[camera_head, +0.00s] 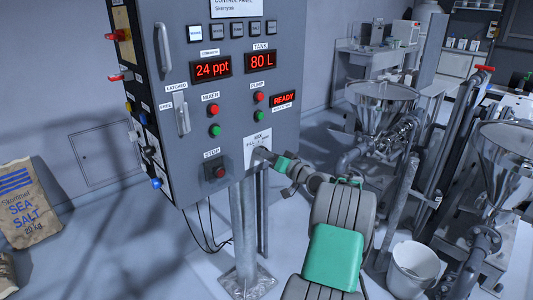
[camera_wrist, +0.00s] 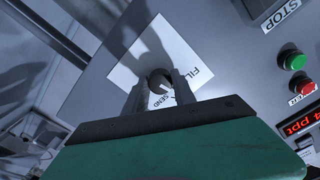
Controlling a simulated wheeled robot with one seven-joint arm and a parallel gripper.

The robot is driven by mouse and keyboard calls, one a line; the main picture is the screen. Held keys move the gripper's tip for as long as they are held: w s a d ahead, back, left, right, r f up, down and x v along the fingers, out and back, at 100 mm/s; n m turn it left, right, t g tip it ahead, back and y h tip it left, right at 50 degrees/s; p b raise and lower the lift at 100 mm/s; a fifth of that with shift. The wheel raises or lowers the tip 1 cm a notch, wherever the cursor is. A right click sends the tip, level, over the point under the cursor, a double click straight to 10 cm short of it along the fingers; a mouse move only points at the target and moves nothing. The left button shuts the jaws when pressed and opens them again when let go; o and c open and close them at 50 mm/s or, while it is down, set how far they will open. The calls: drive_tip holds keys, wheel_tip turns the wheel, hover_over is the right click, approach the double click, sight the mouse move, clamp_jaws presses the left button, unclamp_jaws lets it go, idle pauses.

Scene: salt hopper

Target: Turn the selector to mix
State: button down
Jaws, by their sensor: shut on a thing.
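The selector is a small dark round knob (camera_wrist: 159,80) on a white label plate. The label plate (camera_head: 257,144) sits low on the right of the grey control panel and reads MIX at its top and FILL at its left. In the wrist view FILL and SEND are readable on the plate (camera_wrist: 190,52). My gripper (camera_wrist: 160,88) has its two fingers on either side of the knob, shut on it. I cannot read the knob's pointer.
The control panel (camera_head: 205,110) carries a red STOP button (camera_head: 219,172) left of the selector, with red and green mixer and pump buttons above. Displays read 24 ppt and 80 L. A hopper (camera_head: 382,100) and a white bucket (camera_head: 413,268) stand to the right.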

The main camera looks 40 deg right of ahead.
drive_tip(key=shift+m+p, duration=0.3)
drive_tip(key=shift+m, duration=0.8)
drive_tip(key=c, duration=1)
unclamp_jaws()
drive_tip(key=shift+c, duration=0.2)
drive_tip(key=s, duration=0.7)
drive_tip(key=shift+s+b, duration=0.35)
drive_tip(key=shift+s, duration=0.05)
drive_tip(key=shift+d, duration=0.1)
